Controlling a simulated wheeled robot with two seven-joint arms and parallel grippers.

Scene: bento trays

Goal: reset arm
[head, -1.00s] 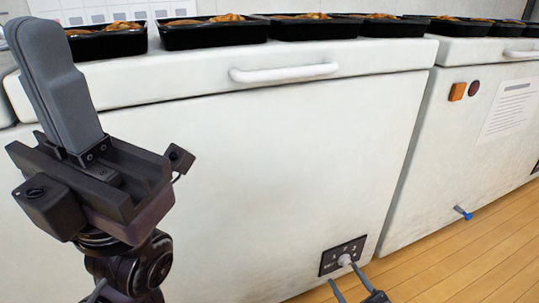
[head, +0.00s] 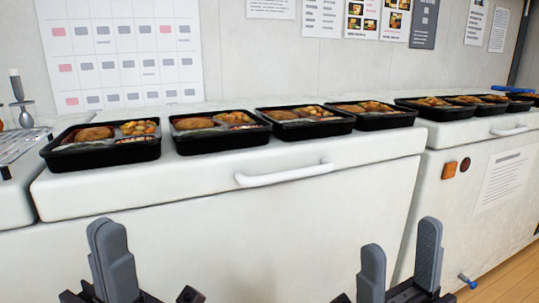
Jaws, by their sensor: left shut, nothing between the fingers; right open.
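My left gripper (head: 112,262) is at the bottom left of the head view, in front of the white freezer's front face. Its fingers are together with nothing between them. My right gripper (head: 400,262) is at the bottom right, in front of the same freezer near its right edge. Its two fingers stand apart with nothing between them. Both grippers point upward, below the level of the freezer top and clear of the trays. The lower parts of both are cut off by the frame.
Black bento trays with food, such as the leftmost one (head: 105,154), stand in a row on the white freezer lid (head: 75,190). A white handle (head: 284,174) juts from its front. A second freezer (head: 478,200) with more trays stands at the right. A metal rack (head: 18,142) is at far left.

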